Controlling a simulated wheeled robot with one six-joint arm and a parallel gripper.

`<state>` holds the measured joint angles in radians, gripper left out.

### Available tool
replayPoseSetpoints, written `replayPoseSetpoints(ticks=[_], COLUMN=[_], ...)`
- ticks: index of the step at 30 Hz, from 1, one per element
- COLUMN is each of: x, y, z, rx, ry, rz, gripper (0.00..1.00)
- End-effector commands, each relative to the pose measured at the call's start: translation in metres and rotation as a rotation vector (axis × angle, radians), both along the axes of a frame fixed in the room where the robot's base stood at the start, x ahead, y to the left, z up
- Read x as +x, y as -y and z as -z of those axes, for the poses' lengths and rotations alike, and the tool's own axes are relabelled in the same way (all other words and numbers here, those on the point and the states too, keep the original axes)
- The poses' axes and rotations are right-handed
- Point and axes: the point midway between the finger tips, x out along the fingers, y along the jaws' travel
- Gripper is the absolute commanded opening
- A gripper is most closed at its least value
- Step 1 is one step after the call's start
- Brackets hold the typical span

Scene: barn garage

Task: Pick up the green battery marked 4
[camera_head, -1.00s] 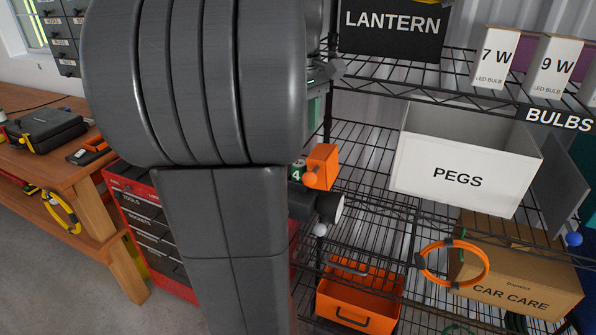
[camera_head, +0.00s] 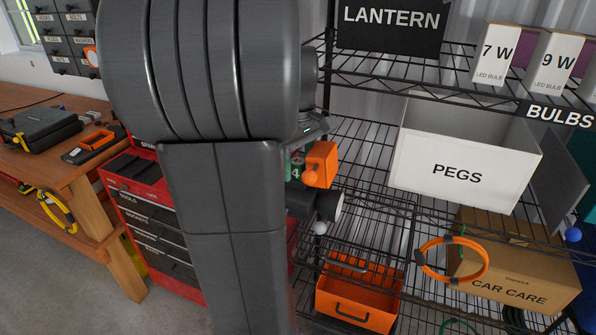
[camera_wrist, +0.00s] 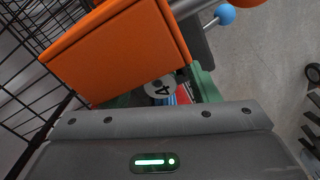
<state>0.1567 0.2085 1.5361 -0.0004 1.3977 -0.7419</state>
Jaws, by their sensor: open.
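The green battery marked 4 (camera_head: 296,172) stands in the rack area just left of an orange block (camera_head: 322,163), partly hidden by my arm. The orange block (camera_wrist: 120,50) is close beside the fingers in the wrist view.
An orange ring (camera_head: 452,261) hangs in front. A red tool chest (camera_head: 155,225) and wooden bench (camera_head: 70,165) are left.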

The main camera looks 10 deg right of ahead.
Motion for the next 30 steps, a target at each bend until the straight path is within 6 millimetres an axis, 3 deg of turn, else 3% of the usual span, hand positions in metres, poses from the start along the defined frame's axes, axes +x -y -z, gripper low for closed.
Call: replayPoseSetpoints(ticks=[2,10,22,30], x=[0.000,0.000,0.001,0.001], y=[0.000,0.000,0.000,0.000], z=[0.000,0.000,-0.007,-0.045], rx=[0.000,0.000,-0.001,-0.001], ry=[0.000,0.000,0.003,0.006], rz=[0.000,0.000,0.000,0.000], gripper=[0.55,0.04,0.03,0.03])
